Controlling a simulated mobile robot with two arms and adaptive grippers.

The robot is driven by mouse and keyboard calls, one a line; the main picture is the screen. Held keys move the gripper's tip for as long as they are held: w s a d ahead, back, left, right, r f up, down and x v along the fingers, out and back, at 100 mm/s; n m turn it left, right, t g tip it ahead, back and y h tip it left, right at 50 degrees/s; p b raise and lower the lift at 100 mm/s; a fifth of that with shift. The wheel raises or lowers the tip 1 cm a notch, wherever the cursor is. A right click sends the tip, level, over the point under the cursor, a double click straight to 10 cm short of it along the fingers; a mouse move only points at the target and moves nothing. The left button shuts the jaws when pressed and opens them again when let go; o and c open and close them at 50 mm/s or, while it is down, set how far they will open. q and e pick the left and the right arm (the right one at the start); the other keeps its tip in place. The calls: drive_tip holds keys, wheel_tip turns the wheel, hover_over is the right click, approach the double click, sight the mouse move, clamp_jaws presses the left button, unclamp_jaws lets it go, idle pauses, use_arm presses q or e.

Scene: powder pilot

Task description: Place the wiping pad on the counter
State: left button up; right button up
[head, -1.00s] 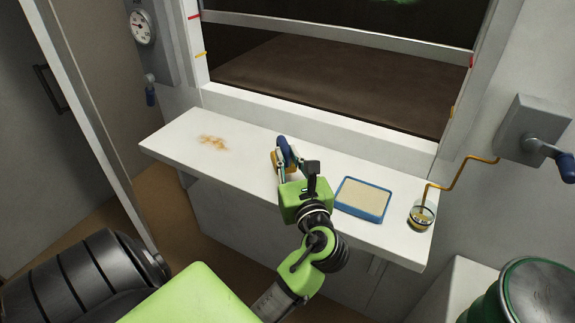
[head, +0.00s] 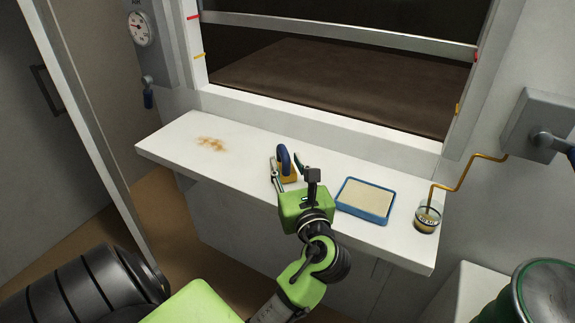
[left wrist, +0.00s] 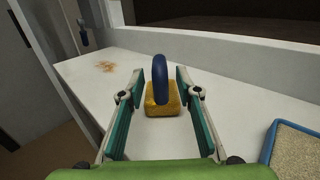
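The wiping pad (head: 287,178), a yellow sponge block with a dark blue arched handle, rests on the white counter (head: 240,158) near its middle. It also shows in the left wrist view (left wrist: 161,98), standing upright on the counter. My left gripper (head: 287,167) is open, with its fingers to either side of the pad and apart from it. In the left wrist view the open left gripper (left wrist: 152,92) shows a clear gap between each finger and the handle. My right gripper is not in view.
A brown stain (head: 212,144) marks the counter's left part. A blue-rimmed tray (head: 365,201) with a beige filling sits right of my left gripper. A glass jar (head: 427,217) with an orange tube stands at the right end. The window frame (head: 330,131) borders the counter's back.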

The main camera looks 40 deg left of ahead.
use_arm(q)
drive_tip(key=shift+d+r, duration=0.1)
drive_tip(key=shift+r, duration=0.05)
drive_tip(key=p+v, duration=0.3)
drive_tip(key=v, duration=0.9)
